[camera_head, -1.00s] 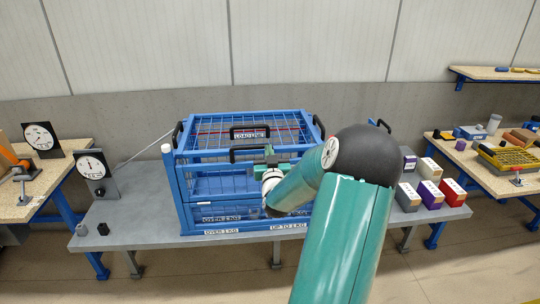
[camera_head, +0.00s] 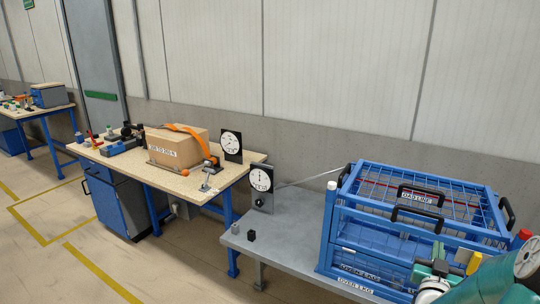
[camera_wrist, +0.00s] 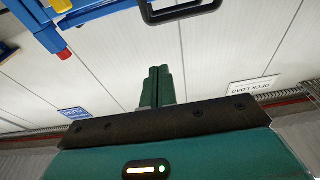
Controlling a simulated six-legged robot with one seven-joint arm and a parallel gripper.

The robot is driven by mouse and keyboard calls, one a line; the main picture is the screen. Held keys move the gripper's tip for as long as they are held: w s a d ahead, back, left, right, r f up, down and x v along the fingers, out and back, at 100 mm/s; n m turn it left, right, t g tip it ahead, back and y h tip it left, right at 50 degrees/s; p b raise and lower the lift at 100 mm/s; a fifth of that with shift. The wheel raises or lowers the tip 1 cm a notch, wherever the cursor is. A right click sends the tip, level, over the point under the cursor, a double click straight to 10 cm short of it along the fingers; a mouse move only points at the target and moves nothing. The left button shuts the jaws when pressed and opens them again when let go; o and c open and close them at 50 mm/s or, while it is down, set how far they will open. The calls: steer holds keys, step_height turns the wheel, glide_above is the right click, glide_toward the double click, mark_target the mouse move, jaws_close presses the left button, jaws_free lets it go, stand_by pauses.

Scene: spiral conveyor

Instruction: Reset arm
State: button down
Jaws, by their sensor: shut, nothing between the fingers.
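My arm (camera_head: 497,285) shows at the lower right of the head view, bent in front of the blue wire cage (camera_head: 331,222). My gripper (camera_wrist: 157,75) shows in the wrist view as two dark green fingers pressed together, with nothing between them. In the head view the gripper (camera_head: 438,252) is small, at the cage's front side, and its fingertips are hard to make out. I cannot tell whether it touches the cage.
The cage stands on a grey table (camera_head: 283,248) and has black handles (camera_head: 417,218). A dial gauge (camera_head: 261,179) and a small black block (camera_head: 251,235) are at the table's left. Left of it, a wooden bench (camera_head: 188,182) holds a cardboard box (camera_head: 178,146). Floor is clear at lower left.

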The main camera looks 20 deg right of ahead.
steer(key=w+a+r+n+y, duration=0.1)
steer(key=w+a+n+y, duration=0.4)
steer(key=w+a, duration=0.45)
steer(key=a+r+n+g+y, duration=0.25)
steer(key=a+y, duration=0.25)
steer(key=a, duration=1)
steer(key=s+a+r+n+g+y, duration=0.2)
steer(key=s+a+g+y, duration=0.3)
steer(key=s+a, duration=1.1)
steer(key=a+r, duration=0.1)
steer(key=a, duration=0.2)
steer(key=shift+s+a, duration=0.2)
steer(key=shift+a, duration=0.2)
steer(key=shift+d+g, duration=0.15)
steer(key=shift+g, duration=0.1)
